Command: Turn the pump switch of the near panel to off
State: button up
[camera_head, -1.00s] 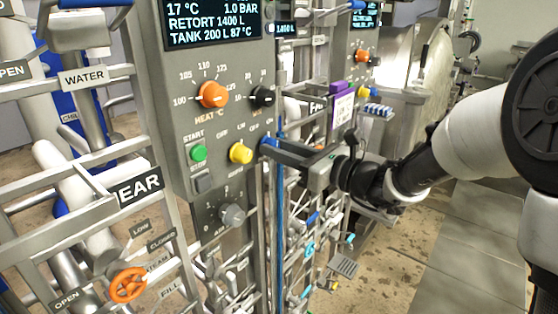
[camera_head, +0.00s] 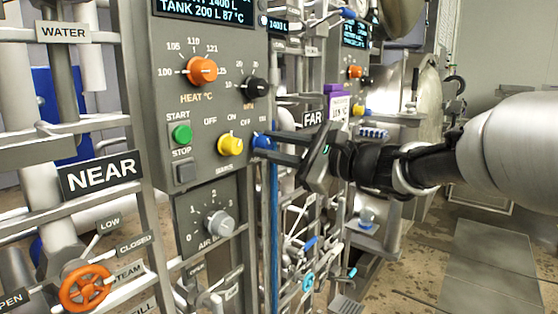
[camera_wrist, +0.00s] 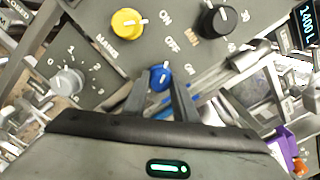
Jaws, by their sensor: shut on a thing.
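The near panel (camera_head: 235,60) is a grey box with a screen and several knobs. A blue knob (camera_head: 262,141) sits at its right edge, right of the yellow knob (camera_head: 230,145); its name label is hidden. My gripper (camera_head: 276,145) reaches it from the right, with its fingers shut on it. In the wrist view, the blue knob (camera_wrist: 160,77) shows between my fingertips (camera_wrist: 160,88), with OFF and ON marks near it. A small white pointer shows on the knob and seems to lean towards OFF, though it is too small to be sure.
A black knob (camera_head: 255,88) sits above, and a green START button (camera_head: 182,135) to the left. A grey air knob (camera_head: 219,223) and an orange valve wheel (camera_head: 85,288) are lower. Pipes and a FAR sign (camera_head: 313,118) stand behind my gripper. Floor is open at right.

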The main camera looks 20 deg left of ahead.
dwell(0.4)
jog(key=o, duration=1)
jog(key=shift+o, duration=0.2)
jog(key=shift+d, duration=0.15)
jog(key=v, duration=1.7)
jog(key=shift+s+d, duration=0.1)
jog(key=shift+s, duration=0.05)
